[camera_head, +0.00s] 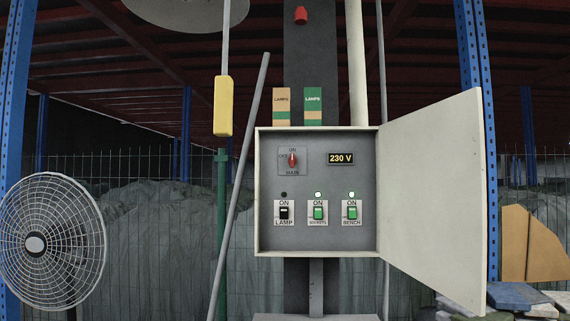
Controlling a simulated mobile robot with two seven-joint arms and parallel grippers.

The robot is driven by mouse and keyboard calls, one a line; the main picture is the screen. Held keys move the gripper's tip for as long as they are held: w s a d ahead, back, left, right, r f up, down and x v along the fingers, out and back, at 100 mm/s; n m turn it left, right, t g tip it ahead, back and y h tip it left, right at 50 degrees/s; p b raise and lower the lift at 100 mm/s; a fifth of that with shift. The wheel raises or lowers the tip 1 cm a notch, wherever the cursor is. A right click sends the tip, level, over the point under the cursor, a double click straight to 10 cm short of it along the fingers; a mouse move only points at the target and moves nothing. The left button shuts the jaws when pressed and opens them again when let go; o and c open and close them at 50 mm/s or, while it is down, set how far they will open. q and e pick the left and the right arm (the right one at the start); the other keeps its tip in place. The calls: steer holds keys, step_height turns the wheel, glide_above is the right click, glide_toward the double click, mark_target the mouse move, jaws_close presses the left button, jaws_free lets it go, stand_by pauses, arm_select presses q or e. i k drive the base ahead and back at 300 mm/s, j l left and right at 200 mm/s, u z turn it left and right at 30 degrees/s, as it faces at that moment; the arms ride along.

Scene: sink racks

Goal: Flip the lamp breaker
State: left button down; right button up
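An open grey breaker box (316,250) is mounted on a dark post in the middle of the head view. The lamp breaker (284,212) is the leftmost of three in its lower row. Its switch is black and the indicator above it is dark. The sockets breaker (318,212) and bench breaker (352,212) have green switches and lit indicators. A red main switch (292,160) sits at upper left inside the box, and a display (341,158) reads 230 V. Neither of my grippers is in view.
The box door (435,200) hangs open to the right. A fan (50,243) stands at left, and a yellow pendant (223,106) hangs left of the box. A grey pole (238,185) leans near the box's left side. The space before the box looks clear.

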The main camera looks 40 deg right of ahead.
mark_target(283, 210)
steer(key=z, duration=1.4)
